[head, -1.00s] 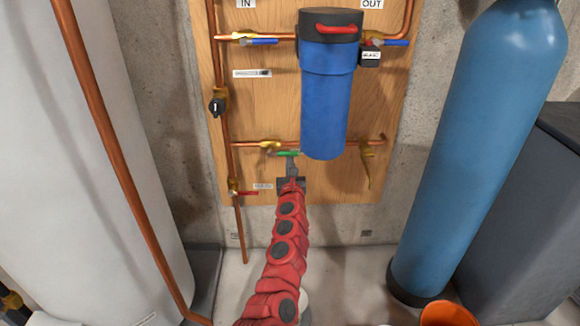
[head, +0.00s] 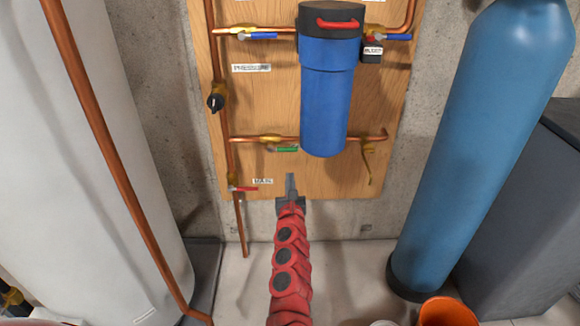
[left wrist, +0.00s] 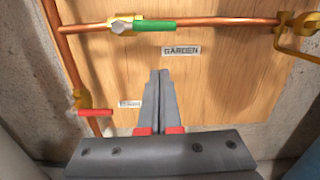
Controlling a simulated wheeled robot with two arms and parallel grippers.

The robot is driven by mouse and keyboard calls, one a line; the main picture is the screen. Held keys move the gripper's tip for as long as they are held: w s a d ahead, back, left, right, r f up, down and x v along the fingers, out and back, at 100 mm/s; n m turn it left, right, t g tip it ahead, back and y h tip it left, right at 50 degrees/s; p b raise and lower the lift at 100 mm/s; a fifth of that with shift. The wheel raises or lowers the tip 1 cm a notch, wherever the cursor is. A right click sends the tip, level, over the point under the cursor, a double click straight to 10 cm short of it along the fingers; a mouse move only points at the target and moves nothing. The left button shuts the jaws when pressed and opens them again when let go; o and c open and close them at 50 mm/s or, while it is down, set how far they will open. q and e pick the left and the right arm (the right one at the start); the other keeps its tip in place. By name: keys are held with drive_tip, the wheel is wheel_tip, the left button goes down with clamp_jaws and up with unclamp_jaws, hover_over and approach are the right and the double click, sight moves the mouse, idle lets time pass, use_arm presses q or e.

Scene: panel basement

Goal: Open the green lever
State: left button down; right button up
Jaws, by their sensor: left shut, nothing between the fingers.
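The green lever (head: 286,149) is on a brass valve (head: 270,138) on the lower copper pipe, left of the blue filter housing. In the left wrist view the green lever (left wrist: 156,25) points right and lies along the pipe, above a "GARDEN" label (left wrist: 181,50). My left gripper (head: 290,178) is below the lever and apart from it. In the left wrist view my left gripper's fingers (left wrist: 160,74) are together with nothing between them. My right gripper is not in view.
The blue filter housing (head: 326,105) hangs just right of the lever. A red lever (head: 243,188) is low on the left pipe. A white tank (head: 90,180) stands left, a blue cylinder (head: 480,150) right, and an orange bucket (head: 447,312) at the front right.

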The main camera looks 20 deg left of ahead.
use_arm(q)
drive_tip(key=p+v, duration=0.1)
drive_tip(key=v, duration=0.4)
drive_tip(key=shift+s+f, duration=0.2)
drive_tip(key=shift+s, duration=0.2)
drive_tip(key=shift+r, duration=0.1)
